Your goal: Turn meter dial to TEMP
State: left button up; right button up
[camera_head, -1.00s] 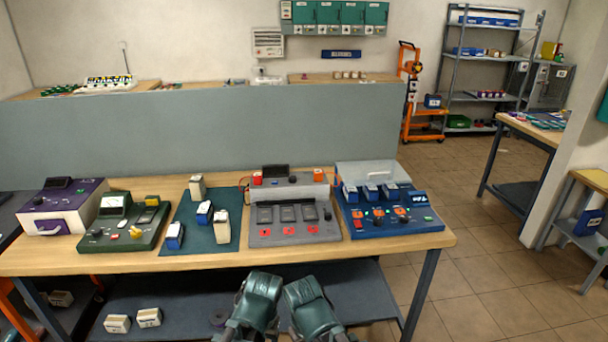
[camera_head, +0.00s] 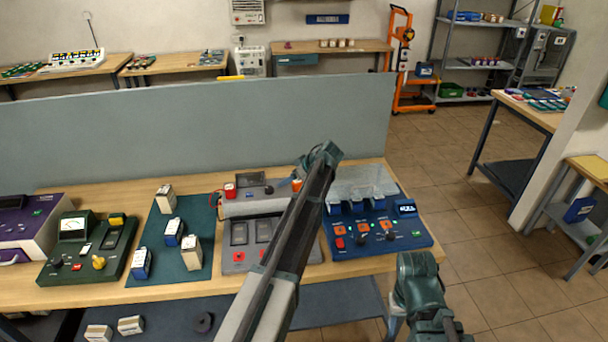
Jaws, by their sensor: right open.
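The green meter unit (camera_head: 118,262) stands on the bench at the left, with a pale needle gauge (camera_head: 73,225). A yellow pointer knob (camera_head: 98,262) and a dark round knob (camera_head: 57,262) are on its face; their lettering is too small to read. My right gripper (camera_head: 444,322) is low at the right, in front of the bench, open and touching nothing, partly cut off by the bottom edge. My left arm reaches up across the middle to a teal end (camera_head: 321,155) above the bench. Whether its jaws are open cannot be made out.
A purple unit (camera_head: 30,232), a dark mat (camera_head: 190,268) with several battery blocks, a grey unit (camera_head: 238,208) and a blue charger (camera_head: 385,248) share the bench. A grey partition (camera_head: 190,125) stands behind. Tiled floor (camera_head: 440,180) is open at the right.

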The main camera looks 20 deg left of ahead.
pick_arm(q)
jog(key=w, duration=0.1)
jog(key=b, duration=0.9)
send_near(269, 188)
jog(key=x, duration=0.7)
jog(key=shift+f, duration=0.25)
jog(key=shift+w+a+f+b, duration=0.1)
jog(key=shift+a+f+b, duration=0.2)
jog(key=shift+a+b, duration=0.15)
grip_shut()
